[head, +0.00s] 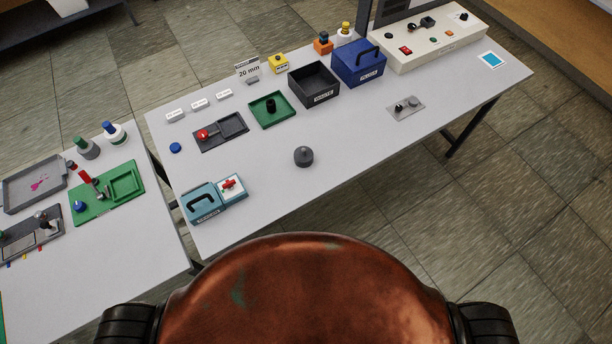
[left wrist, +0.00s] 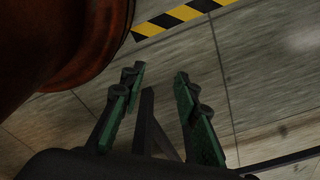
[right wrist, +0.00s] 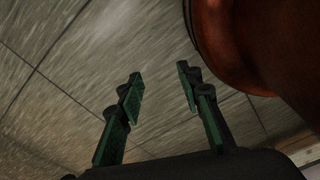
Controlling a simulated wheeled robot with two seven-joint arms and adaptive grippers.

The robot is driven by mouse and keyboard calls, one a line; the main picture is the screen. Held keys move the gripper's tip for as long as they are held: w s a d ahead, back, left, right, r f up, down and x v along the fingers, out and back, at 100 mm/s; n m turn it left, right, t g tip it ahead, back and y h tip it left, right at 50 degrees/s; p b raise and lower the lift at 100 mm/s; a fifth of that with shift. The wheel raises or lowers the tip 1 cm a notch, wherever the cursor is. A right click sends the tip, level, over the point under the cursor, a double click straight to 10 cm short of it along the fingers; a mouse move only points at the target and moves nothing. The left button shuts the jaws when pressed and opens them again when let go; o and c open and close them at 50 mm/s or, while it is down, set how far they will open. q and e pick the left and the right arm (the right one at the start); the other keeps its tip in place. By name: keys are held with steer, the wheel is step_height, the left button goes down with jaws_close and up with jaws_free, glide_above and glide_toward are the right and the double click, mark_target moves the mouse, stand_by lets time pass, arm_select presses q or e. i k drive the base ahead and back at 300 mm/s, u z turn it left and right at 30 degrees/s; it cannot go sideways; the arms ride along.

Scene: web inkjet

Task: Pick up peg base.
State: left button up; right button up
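No thing in view is plainly marked as the peg base. A dark grey round piece with a narrower top (head: 303,157) stands alone on the middle of the white table (head: 365,160) in the head view and may be it. A green square tray (head: 286,115) with a small black upright piece (head: 270,105) in it lies farther back. My left gripper (left wrist: 158,76) is open and empty over the floor beside my body. My right gripper (right wrist: 158,74) is also open and empty over the floor. Neither gripper shows in the head view.
A dark open box (head: 315,97), a blue handled box (head: 358,63) and a control panel (head: 430,38) stand along the back. A teal handled case (head: 204,203) is at the front left. A second table (head: 120,255) stands left. Space around the grey piece is clear.

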mark_target(303, 156)
steer(key=k, duration=0.65)
steer(key=u, duration=2.15)
steer(key=i, duration=1.05)
steer(key=z, duration=1.85)
